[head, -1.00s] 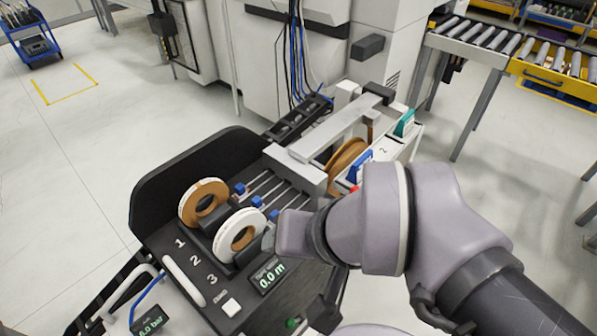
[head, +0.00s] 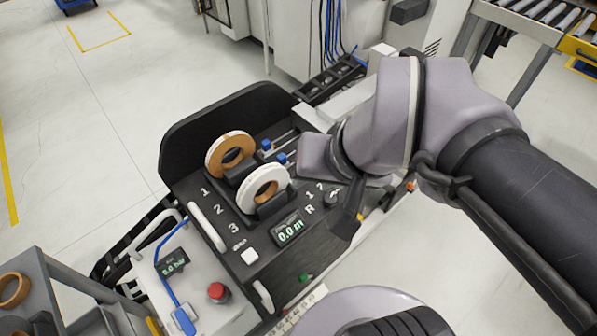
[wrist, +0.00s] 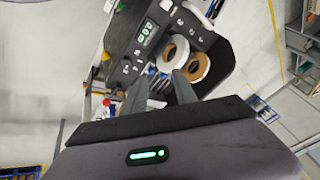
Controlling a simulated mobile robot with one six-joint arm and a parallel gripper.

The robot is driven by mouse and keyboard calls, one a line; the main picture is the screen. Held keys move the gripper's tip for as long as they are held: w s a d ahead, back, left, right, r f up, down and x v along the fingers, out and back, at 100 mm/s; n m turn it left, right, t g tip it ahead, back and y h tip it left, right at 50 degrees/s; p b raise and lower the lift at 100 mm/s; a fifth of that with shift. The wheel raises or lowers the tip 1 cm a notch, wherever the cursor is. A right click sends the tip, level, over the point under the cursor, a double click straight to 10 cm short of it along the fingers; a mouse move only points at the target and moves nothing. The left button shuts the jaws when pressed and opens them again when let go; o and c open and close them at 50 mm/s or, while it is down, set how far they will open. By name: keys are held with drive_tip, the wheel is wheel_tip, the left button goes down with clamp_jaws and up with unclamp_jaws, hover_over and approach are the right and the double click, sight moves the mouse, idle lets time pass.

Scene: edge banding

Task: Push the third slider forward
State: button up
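The slider panel (head: 217,182) is black and numbered 1, 2, 3. Two blue slider knobs, the first (head: 266,144) and the second (head: 281,158), show on their rods in the head view. The third slider is hidden there behind my arm. In the wrist view, small blue and pale parts (wrist: 154,84) show around my fingertips, too small to tell apart. My gripper (wrist: 160,84) has its two dark fingers apart with nothing clearly held, over the slider side of the panel. In the head view, only a dark finger part shows below my wrist; contact cannot be seen.
A brown tape roll (head: 231,155) and a white one (head: 263,189) stand on the panel beside the sliders. A display (head: 288,229) reads 0.0. A red button (head: 217,292) is at the front. A roller conveyor (head: 536,14) is at upper right.

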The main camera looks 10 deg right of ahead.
drive_tip(key=w+d+f+n+g, duration=0.1)
drive_tip(key=w+f+n, duration=0.15)
drive_tip(key=w, duration=0.45)
drive_tip(key=w+d+f+n+g+h+p, duration=0.1)
drive_tip(key=w+f+n+g, duration=0.15)
drive_tip(key=w, duration=0.55)
drive_tip(key=w+d+f+n+g, duration=0.1)
drive_tip(key=w+f+n, duration=0.1)
drive_tip(key=w+f, duration=0.35)
drive_tip(key=shift+n+g+h, duration=0.35)
drive_tip(key=shift+n+h, duration=0.05)
drive_tip(key=shift+n, duration=0.4)
drive_tip(key=w+f+b, duration=0.1)
drive_tip(key=f+b, duration=0.1)
drive_tip(key=f, duration=0.5)
drive_tip(key=w+f+b, duration=0.2)
drive_tip(key=f, duration=0.5)
drive_tip(key=w+f+b, duration=0.1)
drive_tip(key=f+b, duration=0.2)
drive_tip(key=f, duration=0.4)
drive_tip(key=shift+w+d+f, duration=0.1)
drive_tip(key=shift+w+d, duration=0.15)
drive_tip(key=shift+w, duration=0.15)
clamp_jaws()
